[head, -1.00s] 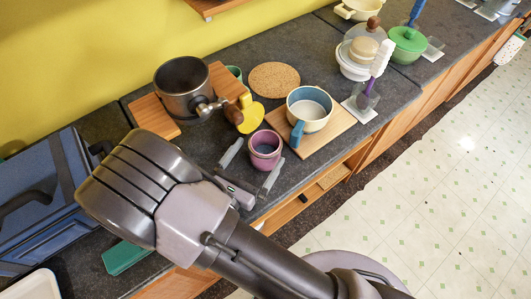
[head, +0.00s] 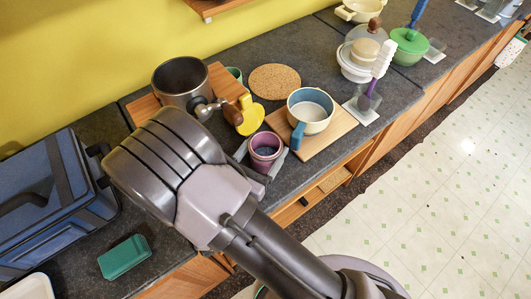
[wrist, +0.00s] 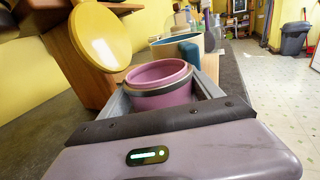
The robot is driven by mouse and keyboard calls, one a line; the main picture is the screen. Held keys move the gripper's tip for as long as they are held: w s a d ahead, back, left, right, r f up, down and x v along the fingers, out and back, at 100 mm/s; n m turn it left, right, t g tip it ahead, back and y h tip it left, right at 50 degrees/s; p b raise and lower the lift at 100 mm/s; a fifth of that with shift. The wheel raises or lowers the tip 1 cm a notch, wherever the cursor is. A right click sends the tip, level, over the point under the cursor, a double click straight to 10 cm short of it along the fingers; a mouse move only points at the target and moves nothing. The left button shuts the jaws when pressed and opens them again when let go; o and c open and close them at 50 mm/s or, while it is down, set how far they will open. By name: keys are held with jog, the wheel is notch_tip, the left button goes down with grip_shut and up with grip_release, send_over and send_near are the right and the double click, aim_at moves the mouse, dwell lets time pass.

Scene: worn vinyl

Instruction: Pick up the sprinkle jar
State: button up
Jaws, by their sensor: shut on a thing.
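The sprinkle jar, which I take to be the small pink-purple round pot (head: 265,146), is at the counter's front edge, left of the cutting board. It is upright, with a round rim and a dark band below it in the wrist view (wrist: 160,92). My gripper (head: 264,157) has a grey finger on either side of the jar and is shut on it. In the wrist view my gripper (wrist: 163,86) reaches forward around the jar's body. The jar's base is hidden, so I cannot tell whether it touches the counter.
A blue-and-white pot (head: 310,112) stands on a wooden board (head: 338,126) right of the jar. A yellow round-headed item (head: 250,115) is close behind; it looms at upper left in the wrist view (wrist: 107,37). A dark metal pot (head: 180,82) and cork mat (head: 275,81) are farther back.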

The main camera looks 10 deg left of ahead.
aim_at(265, 144)
jog(key=shift+r+p, duration=0.95)
jog(key=shift+r, duration=0.9)
jog(key=s+d, duration=0.2)
jog(key=s, duration=0.2)
jog(key=s+d+r+p, duration=0.1)
jog(key=s+d, duration=0.2)
jog(key=s, duration=0.2)
jog(key=s+d+p, duration=0.1)
jog(key=s+d, duration=0.2)
jog(key=s, duration=0.2)
jog(key=shift+d+r, duration=0.1)
jog(key=shift+r, duration=0.1)
jog(key=shift+w, duration=0.1)
